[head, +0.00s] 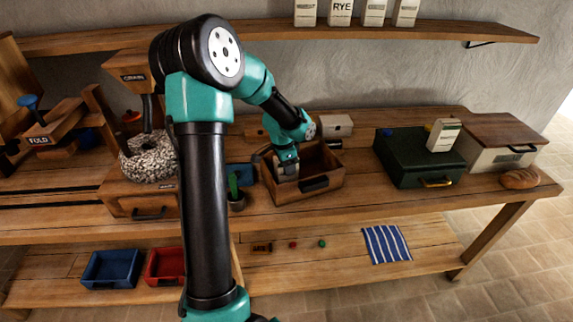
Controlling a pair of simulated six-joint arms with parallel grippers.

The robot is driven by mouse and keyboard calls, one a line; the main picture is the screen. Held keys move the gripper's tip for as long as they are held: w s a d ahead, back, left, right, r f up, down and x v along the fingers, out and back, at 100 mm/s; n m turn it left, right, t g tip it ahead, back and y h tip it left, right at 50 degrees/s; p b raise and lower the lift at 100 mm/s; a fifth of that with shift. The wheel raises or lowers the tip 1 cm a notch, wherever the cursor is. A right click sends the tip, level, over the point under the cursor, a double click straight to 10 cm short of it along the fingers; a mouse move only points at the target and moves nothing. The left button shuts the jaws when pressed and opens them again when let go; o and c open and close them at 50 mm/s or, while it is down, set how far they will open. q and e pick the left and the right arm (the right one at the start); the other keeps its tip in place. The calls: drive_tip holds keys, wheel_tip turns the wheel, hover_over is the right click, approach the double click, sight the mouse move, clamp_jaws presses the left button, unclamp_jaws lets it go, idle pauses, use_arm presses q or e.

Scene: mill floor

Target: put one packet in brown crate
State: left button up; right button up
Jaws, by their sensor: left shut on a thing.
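The brown crate (288,194) is an open wooden box with a dark handle on its front, standing on the bench in the middle of the head view. My left gripper (288,167) reaches down into the left part of the crate. It is shut on a small pale packet, mostly hidden by the jaws and the crate's wall. Another white packet (444,135) stands upright on the green case at the right. Several white packets, one marked RYE (340,12), stand on the wall shelf. My right gripper is not in view.
The green case (410,165) and a lidded box (490,158) stand right of the crate, with a bread loaf (519,179) beside them. A cactus pot (236,199) is close on the crate's left. Blue (112,283) and red (165,280) trays sit on the lower shelf.

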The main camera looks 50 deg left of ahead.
use_arm(q)
drive_tip(key=o, duration=1.2)
drive_tip(key=shift+f, duration=0.1)
drive_tip(key=r, duration=0.4)
drive_tip(key=s+r, duration=0.1)
drive_tip(key=r, duration=0.7)
drive_tip(key=shift+s+a+r, duration=0.1)
drive_tip(key=shift+s+a, duration=0.1)
drive_tip(key=shift+a, duration=0.05)
